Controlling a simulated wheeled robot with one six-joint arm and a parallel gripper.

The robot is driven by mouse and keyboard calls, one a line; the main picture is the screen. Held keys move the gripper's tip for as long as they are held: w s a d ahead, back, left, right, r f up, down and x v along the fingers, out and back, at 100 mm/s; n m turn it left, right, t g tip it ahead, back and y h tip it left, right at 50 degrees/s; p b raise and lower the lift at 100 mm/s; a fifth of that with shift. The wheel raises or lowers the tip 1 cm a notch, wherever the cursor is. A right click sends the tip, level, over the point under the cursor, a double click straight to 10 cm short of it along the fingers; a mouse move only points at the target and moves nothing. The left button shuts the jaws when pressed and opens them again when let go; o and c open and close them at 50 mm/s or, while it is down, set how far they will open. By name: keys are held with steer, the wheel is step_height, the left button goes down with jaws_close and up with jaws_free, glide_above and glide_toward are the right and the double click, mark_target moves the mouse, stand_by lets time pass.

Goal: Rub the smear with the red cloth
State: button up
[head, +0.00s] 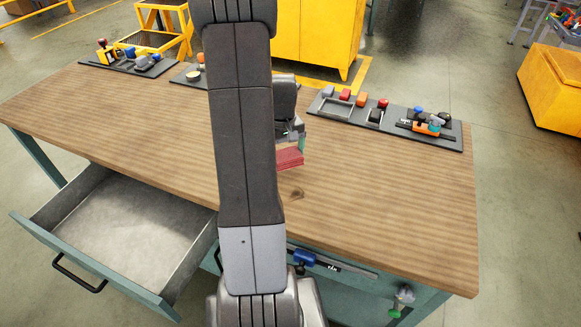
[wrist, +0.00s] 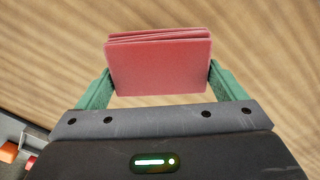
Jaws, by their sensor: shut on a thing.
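The red cloth (wrist: 158,66) is a folded pad held between the two green fingers of my gripper (wrist: 160,78) in the wrist view. In the head view the cloth (head: 290,158) shows just right of my arm, close to the wooden tabletop; I cannot tell whether it touches. My gripper (head: 302,144) is partly hidden behind my arm there. The smear (head: 292,193) is a small dark brown patch on the table, nearer to me than the cloth, just right of my arm. The smear does not show in the wrist view.
The wooden workbench (head: 400,200) is clear on its right and left. Dark trays with small parts line the back edge, one at the right (head: 385,117), one at the left (head: 130,62). An empty drawer (head: 130,235) stands open at the front left.

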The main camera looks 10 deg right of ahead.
steer(key=shift+r+p, duration=0.85)
steer(key=shift+r, duration=0.85)
